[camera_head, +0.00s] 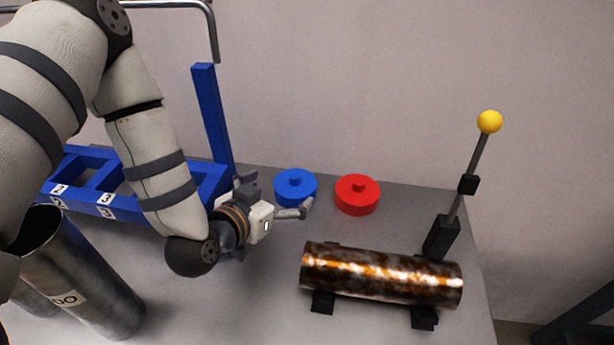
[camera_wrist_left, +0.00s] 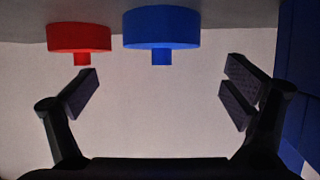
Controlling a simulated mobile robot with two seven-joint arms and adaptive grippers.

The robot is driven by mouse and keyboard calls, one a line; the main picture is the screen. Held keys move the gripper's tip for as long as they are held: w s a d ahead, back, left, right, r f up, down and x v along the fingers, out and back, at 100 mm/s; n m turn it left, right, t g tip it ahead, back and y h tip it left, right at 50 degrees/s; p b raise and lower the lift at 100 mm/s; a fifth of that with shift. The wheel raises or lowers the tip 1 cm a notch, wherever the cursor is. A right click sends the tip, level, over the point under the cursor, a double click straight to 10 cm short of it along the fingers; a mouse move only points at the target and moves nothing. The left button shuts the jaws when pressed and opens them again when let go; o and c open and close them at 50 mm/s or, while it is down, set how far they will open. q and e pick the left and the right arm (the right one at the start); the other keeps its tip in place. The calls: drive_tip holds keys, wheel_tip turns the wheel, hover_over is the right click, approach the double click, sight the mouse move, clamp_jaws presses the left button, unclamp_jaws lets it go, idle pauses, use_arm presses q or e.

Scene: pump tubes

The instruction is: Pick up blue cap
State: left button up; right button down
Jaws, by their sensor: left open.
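My right gripper is not in view.
The red cap (camera_head: 357,195) stands right beside the blue cap. A blue rack (camera_head: 105,205) is at the left, with metal cylinders (camera_head: 85,280) in front. A rusty tube (camera_head: 380,274) lies on black supports at the right, next to a yellow-knobbed lever (camera_head: 489,122).

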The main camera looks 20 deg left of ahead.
sight(291, 181)
use_arm(q)
drive_tip(key=b+x, duration=0.1)
drive_tip(key=x, duration=0.6)
drive_tip(key=shift+w+a, duration=0.1)
drive_tip(key=shift+a, duration=0.05)
drive_tip(key=shift+r, duration=0.15)
drive_tip(key=c, duration=0.9)
